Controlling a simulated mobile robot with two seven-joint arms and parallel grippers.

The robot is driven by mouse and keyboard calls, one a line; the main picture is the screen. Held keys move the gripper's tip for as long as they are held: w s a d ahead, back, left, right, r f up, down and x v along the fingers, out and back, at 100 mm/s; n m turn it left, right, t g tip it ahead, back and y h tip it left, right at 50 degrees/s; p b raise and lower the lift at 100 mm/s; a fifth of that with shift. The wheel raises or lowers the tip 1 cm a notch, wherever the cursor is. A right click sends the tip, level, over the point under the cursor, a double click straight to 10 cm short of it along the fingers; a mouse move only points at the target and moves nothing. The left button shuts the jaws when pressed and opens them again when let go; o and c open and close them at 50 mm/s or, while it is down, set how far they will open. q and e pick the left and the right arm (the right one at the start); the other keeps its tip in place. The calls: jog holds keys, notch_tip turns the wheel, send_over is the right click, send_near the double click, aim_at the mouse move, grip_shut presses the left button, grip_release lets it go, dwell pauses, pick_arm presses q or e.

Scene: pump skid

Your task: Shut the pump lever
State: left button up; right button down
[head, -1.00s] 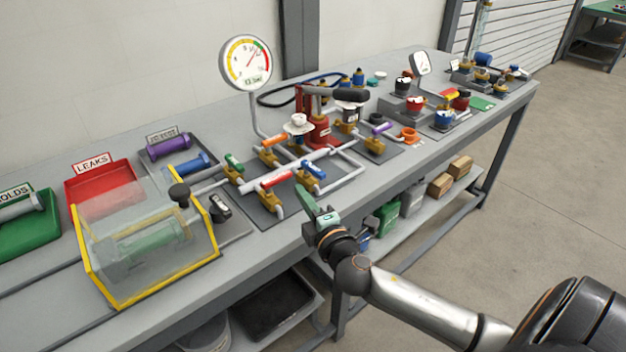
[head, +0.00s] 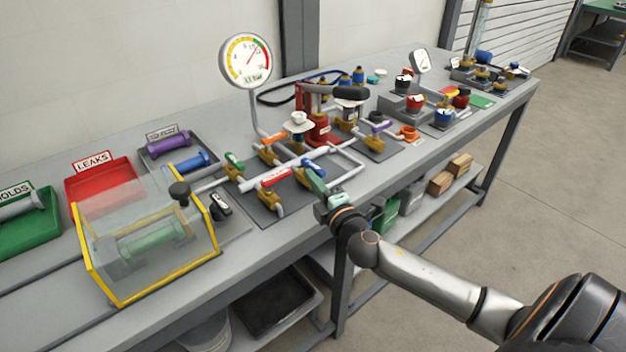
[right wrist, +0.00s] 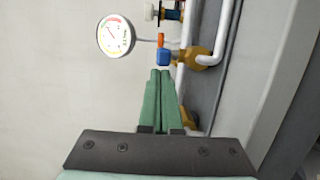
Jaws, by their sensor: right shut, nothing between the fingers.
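The pump skid carries several valve levers, and I cannot read which is labelled pump. A blue lever (head: 315,167) sits on a brass valve at the skid's front right; it also shows in the right wrist view (right wrist: 164,57). My right gripper (head: 304,172) has green fingers and is shut and empty. Its tips are close in front of the blue lever and partly cover its valve. In the right wrist view the fingertips (right wrist: 160,72) lie just short of the blue lever; I cannot tell whether they touch. My left gripper is not in view.
Near it are a red lever (head: 271,179), a green lever (head: 234,161) and an orange lever (head: 274,140). A round gauge (head: 246,61) and a red hand pump (head: 318,127) stand behind. A clear yellow-edged guard (head: 150,235) is to the left.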

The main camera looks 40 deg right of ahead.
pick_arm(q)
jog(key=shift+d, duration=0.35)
pick_arm(e)
jog(key=shift+d+n+y, duration=0.2)
jog(key=shift+n+y, duration=0.1)
jog(key=shift+y, duration=0.2)
pick_arm(q)
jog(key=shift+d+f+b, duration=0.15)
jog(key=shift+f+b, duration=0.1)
jog(key=shift+b, duration=0.2)
pick_arm(e)
jog(key=shift+s+d+n+y, duration=0.15)
jog(key=shift+d+n+y, duration=0.15)
jog(key=shift+n+y, duration=0.3)
